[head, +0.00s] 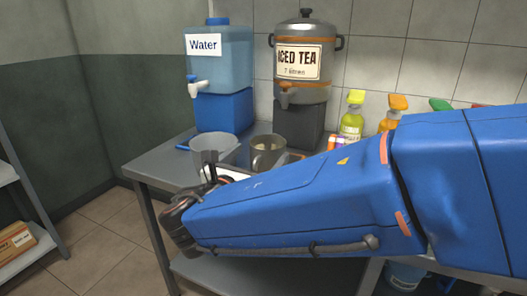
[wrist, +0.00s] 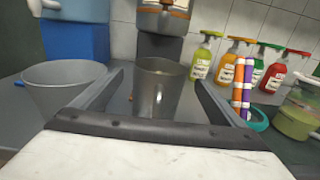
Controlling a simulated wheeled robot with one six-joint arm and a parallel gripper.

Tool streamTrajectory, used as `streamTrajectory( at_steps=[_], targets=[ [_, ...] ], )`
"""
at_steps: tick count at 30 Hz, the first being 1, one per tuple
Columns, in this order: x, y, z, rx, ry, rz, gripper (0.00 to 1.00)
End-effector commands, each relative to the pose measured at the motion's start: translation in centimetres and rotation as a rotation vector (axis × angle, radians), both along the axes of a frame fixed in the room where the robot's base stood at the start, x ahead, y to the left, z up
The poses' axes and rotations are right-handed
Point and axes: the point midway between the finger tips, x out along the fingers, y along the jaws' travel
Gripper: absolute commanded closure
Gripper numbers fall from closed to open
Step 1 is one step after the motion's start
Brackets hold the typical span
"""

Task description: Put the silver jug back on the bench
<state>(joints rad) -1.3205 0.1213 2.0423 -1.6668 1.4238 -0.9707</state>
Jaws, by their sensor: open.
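The silver jug (head: 268,153) is a grey metal vessel standing upright on the bench (head: 165,170), below the iced tea dispenser's tap. It holds some pale liquid. In the wrist view the jug (wrist: 157,92) stands between the two fingers of my open gripper (wrist: 158,78), with a visible gap on each side. In the head view my blue arm hides part of the bench and most of my gripper (head: 210,170).
A pale grey, wider container (wrist: 62,88) stands left of the fingers. Behind are the water dispenser (head: 220,60) and iced tea dispenser (head: 303,60) on stands. Several pump bottles (wrist: 232,62), upright orange and purple items (wrist: 243,88) and a greenish pot (wrist: 298,112) are at right.

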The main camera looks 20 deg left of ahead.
Motion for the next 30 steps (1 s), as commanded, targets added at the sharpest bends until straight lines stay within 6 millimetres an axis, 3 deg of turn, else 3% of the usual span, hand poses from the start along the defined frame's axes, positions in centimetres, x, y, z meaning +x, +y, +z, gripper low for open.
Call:
streamTrajectory(
  at_steps=[6, 12, 18, 30],
  targets=[
    [-3.9, 0.4, 0.0, 0.000, 0.000, 0.004, 0.08],
    [-6.3, 0.5, 0.1, 0.000, 0.000, 0.002, 0.08],
    [-7.3, 0.5, 0.0, 0.000, 0.001, 0.001, 0.08],
    [-7.3, 0.5, 0.0, 0.000, 0.001, 0.000, 0.08]
  ],
)
